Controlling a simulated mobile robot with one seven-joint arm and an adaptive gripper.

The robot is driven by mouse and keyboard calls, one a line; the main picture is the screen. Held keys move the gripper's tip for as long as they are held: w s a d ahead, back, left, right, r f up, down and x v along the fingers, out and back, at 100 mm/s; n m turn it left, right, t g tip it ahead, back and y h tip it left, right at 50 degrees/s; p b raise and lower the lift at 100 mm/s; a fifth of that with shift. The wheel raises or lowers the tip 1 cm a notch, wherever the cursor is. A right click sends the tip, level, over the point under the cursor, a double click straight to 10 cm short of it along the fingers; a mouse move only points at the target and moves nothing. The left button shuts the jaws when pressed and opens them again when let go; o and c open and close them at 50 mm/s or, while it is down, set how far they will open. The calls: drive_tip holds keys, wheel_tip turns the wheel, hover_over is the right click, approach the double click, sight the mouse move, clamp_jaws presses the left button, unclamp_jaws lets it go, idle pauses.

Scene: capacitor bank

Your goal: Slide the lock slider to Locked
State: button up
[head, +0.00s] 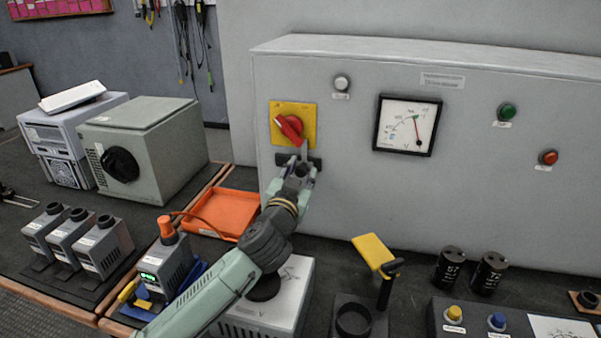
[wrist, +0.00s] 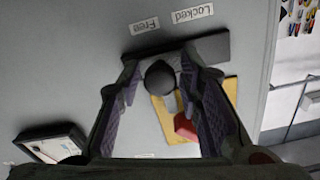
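The lock slider is a round black knob (wrist: 160,76) on a dark horizontal bar (wrist: 208,47), seen in the wrist view. The knob stands nearer the "Free" label (wrist: 145,25) than the "Locked" label (wrist: 192,14). My gripper (wrist: 158,88) is open, with one finger on each side of the knob; I cannot tell whether either finger touches it. In the head view, my gripper (head: 300,172) is at the cabinet front, and the bar (head: 315,161) is partly hidden behind it. A red rotary switch on a yellow plate (head: 308,110) sits directly above the bar.
The grey cabinet (head: 460,190) carries a voltmeter (head: 407,125), a green lamp (head: 507,112) and a red one (head: 548,157). Below are an orange tray (head: 215,211), a yellow-topped handle (head: 372,250) and two black capacitors (head: 487,272).

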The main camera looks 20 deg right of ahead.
clamp_jaws()
idle(0.3)
drive_tip(key=w+a, duration=0.2)
drive_tip(key=a, duration=0.1)
drive_tip(key=shift+b, duration=0.4)
drive_tip(key=shift+o, duration=1.5)
unclamp_jaws()
drive_tip(key=v, duration=1.2)
